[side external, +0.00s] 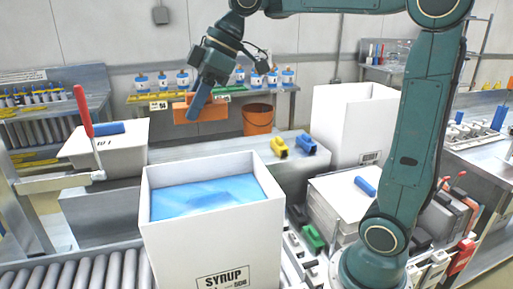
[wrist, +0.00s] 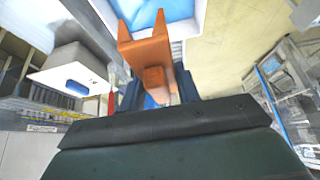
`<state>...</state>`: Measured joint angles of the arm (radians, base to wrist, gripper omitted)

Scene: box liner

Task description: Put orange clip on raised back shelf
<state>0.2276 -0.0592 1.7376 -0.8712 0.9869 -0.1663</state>
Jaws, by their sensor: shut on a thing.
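My gripper (side external: 199,100) is shut on the orange clip (side external: 208,110) and holds it high in the air, behind and above the open white box. In the wrist view the orange clip (wrist: 148,60) sticks out from between the dark blue fingers, with its two prongs pointing away from the gripper.
The white SYRUP box (side external: 212,240) with a blue liner (side external: 208,197) stands in front on the rollers. A second white box (side external: 350,125) is at the right. Yellow (side external: 279,147) and blue (side external: 306,144) clips lie on the grey ledge. A grey bin (side external: 105,146) with a red lever is left.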

